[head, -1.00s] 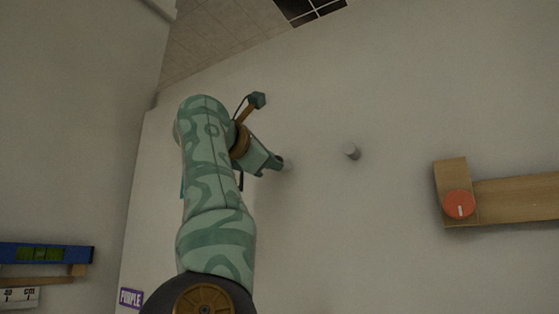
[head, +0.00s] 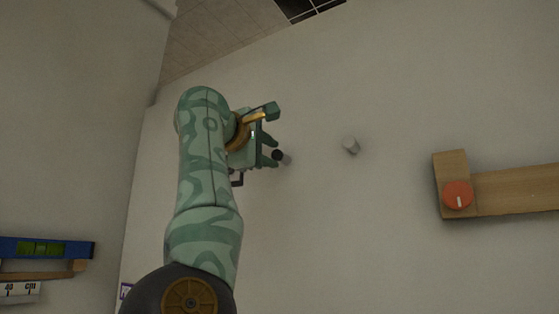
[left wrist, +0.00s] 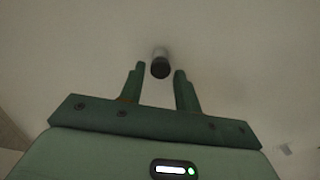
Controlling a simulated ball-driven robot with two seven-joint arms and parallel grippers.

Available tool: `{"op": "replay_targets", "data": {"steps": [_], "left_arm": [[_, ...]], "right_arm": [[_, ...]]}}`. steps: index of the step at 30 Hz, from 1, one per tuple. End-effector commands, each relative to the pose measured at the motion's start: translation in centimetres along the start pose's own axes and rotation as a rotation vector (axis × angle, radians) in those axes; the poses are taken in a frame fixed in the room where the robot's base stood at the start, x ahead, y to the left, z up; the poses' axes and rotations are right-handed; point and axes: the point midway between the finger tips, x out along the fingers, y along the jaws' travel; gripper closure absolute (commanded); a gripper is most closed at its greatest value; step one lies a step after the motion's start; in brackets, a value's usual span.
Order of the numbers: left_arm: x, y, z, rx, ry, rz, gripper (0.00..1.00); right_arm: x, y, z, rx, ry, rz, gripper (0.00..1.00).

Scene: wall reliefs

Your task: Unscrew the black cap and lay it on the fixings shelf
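The black cap (head: 278,155) sits on the end of a grey stud (head: 287,160) that stands out from the wall. In the left wrist view the cap (left wrist: 160,70) shows dark and round, with the stud (left wrist: 160,53) behind it. My left gripper (head: 271,150) is open, its two fingers on either side of the cap at about tip level. In the left wrist view a gap shows between the cap and each finger. No fixings shelf can be made out for certain. My right gripper is not in view.
A second, bare grey stud (head: 351,146) stands to the right. At lower left are a blue level (head: 50,248) on a wooden ledge (head: 40,271) and a cm scale (head: 19,290). The wall between is clear.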

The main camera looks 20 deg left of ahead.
Motion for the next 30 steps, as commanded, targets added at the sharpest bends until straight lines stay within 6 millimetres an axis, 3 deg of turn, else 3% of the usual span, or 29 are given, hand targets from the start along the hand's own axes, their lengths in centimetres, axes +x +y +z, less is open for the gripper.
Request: {"op": "replay_targets", "data": {"steps": [22,30], "left_arm": [[0.0,0.2,0.0,1.025,0.001,-0.001,0.67],[0.0,0.3,0.1,1.106,0.0,0.001,0.67]], "right_arm": [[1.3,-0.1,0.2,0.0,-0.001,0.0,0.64],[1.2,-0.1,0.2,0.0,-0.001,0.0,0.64]]}}
